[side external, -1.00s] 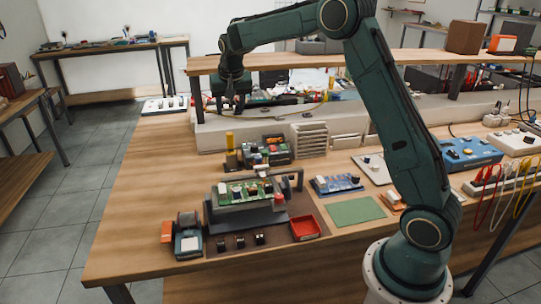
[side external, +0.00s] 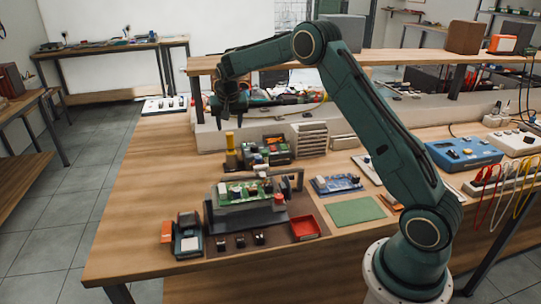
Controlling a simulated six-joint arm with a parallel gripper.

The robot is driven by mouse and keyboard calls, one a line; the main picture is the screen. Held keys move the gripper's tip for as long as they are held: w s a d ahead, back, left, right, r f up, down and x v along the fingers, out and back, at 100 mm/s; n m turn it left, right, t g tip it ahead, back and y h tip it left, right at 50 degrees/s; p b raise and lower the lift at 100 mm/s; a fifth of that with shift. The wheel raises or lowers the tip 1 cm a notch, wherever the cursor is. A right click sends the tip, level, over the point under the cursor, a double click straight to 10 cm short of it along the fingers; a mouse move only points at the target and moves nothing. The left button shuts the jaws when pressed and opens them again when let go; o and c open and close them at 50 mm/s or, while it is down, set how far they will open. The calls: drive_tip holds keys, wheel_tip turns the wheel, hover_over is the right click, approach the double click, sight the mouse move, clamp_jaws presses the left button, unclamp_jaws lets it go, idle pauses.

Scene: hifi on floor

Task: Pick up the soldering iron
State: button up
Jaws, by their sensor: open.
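A small upright yellow-topped piece (side external: 230,141) stands on a dark and yellow base at the back left of the workbench. It may be the soldering iron in its stand, but it is too small to be sure. My gripper (side external: 229,122) points down just above this piece, with its two dark fingers apart and nothing seen between them. The small gap between the fingertips and the yellow top is hard to judge from this side.
A raised shelf (side external: 300,62) crosses behind and above my gripper. A green circuit board (side external: 245,190) in a holder, a red tray (side external: 305,228) and a blue board (side external: 337,184) lie nearer the front. The bench's left side is clear.

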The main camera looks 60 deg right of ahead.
sight(230, 140)
drive_tip(key=shift+x, duration=2)
drive_tip(key=shift+x, duration=2.6)
drive_tip(key=c, duration=1)
